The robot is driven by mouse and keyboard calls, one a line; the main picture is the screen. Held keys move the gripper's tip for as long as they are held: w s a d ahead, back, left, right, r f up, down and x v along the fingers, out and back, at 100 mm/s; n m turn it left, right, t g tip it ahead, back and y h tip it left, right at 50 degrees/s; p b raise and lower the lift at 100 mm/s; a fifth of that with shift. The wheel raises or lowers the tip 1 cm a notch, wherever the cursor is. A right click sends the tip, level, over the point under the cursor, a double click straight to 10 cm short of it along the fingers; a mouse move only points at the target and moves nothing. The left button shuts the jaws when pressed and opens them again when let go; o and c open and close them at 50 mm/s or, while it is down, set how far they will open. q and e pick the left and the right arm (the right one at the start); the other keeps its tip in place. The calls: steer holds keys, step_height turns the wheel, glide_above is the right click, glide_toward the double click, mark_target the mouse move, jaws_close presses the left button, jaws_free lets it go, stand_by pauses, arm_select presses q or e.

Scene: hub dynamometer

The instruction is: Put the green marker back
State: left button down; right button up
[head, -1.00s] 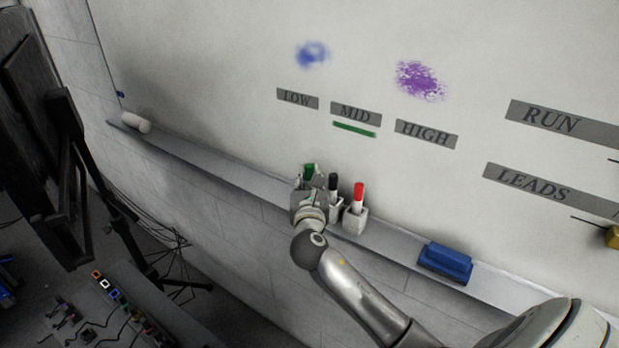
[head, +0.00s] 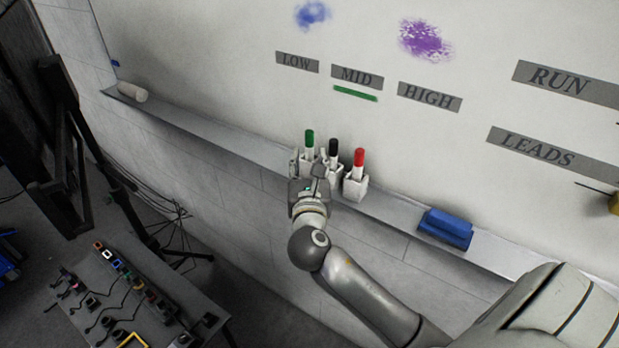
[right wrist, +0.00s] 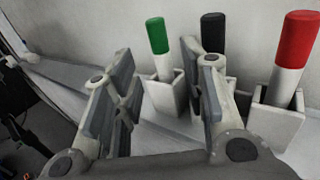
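The green marker (head: 309,142) stands upright, cap up, in the leftmost of the white holders on the whiteboard tray. In the right wrist view the green marker (right wrist: 157,48) sits in its own white holder (right wrist: 166,98), slightly tilted. My right gripper (head: 306,172) is in front of that holder. In the right wrist view its two fingers (right wrist: 160,95) are spread apart with nothing between them, and the marker shows beyond the gap, apart from them. My left gripper is not in view.
A black marker (head: 333,148) and a red marker (head: 358,160) stand in holders to the right. A blue eraser (head: 446,229) and a white roll (head: 133,92) lie on the tray (head: 220,148). A green line (head: 355,93) is under MID. A bench with cables (head: 150,310) is lower left.

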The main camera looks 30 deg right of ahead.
steer(key=shift+b+v, duration=0.3)
steer(key=shift+v, duration=1.95)
step_height(320, 180, down, 27)
steer(key=a+m+g+y, duration=0.3)
steer(key=m+g+y, duration=0.1)
steer(key=m+y, duration=0.1)
steer(key=s+a+f+m+g+y, duration=0.1)
steer(key=s+f+m+g, duration=0.3)
steer(key=f, duration=0.6)
steer(key=s+a+f+m+y, duration=0.1)
steer(key=s+f+m+y, duration=0.15)
steer(key=s+f, duration=0.6)
steer(key=s+f+m+g, duration=0.2)
steer(key=s+f+m, duration=0.3)
steer(key=s, duration=0.5)
steer(key=s+a+f+m+g+y, duration=0.1)
steer(key=s+f+m+g, duration=0.1)
steer(key=s+f+m, duration=0.3)
steer(key=s+a+f+m+g, duration=0.1)
steer(key=s+f+m+g, duration=0.1)
steer(key=s+f+m, duration=0.3)
steer(key=s+f, duration=0.4)
steer(key=s, duration=0.6)
steer(key=shift+a+f, duration=0.2)
steer(key=shift+s+m+y, duration=0.15)
steer(key=shift+m+y, duration=0.1)
